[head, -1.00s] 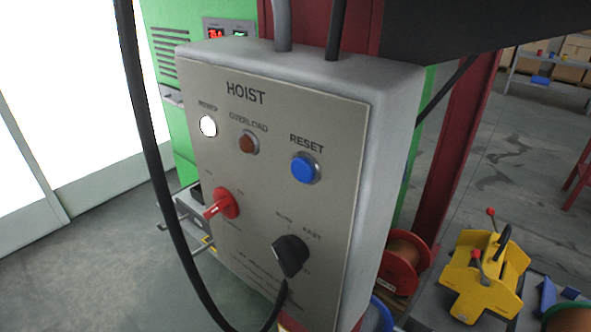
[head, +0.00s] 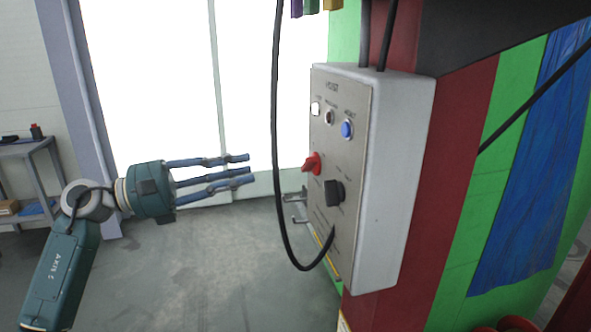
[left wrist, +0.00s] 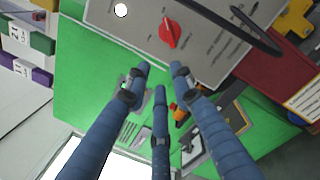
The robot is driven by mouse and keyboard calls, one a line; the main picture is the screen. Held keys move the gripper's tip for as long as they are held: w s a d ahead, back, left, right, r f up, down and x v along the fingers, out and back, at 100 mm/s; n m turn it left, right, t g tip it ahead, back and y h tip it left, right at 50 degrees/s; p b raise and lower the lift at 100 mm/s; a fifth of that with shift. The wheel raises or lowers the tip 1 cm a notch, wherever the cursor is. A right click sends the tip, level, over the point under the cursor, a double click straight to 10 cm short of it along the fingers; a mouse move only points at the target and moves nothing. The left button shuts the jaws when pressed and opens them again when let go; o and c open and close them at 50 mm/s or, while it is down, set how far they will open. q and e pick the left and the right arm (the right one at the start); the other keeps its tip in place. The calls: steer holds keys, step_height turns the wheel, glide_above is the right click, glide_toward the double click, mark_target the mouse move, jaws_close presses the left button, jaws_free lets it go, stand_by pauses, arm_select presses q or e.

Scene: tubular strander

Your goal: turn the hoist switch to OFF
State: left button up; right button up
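The grey HOIST control box (head: 385,190) is seen from its side in the head view. Its red rotary switch (head: 312,162) is on the lower left of the panel, above and left of a black knob (head: 333,193). My left gripper (head: 247,170) is open and empty, left of the box, its three fingers pointing right toward the panel, apart from it. In the left wrist view the red switch (left wrist: 170,32) lies beyond the fingertips (left wrist: 160,72), its pale-tipped handle pointing down. The switch labels are too small to read. My right gripper is not in view.
A bright white panel (head: 150,90) is behind. A red post (head: 385,312) and green machine housing (head: 455,230) stand by the box. A shelf (head: 30,147) is at far left.

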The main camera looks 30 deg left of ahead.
mark_target(310, 165)
arm_select(q)
steer(key=w+d+r+m+g+p, duration=0.1)
steer(key=w+d+m+p, duration=0.1)
steer(key=w+d+p, duration=0.3)
steer(key=shift+w+d+m, duration=0.4)
steer(key=shift+w+d, duration=0.3)
steer(key=shift+d, duration=1.35)
steer(key=shift+r, duration=0.1)
steer(key=shift+c, duration=0.5)
jaws_close()
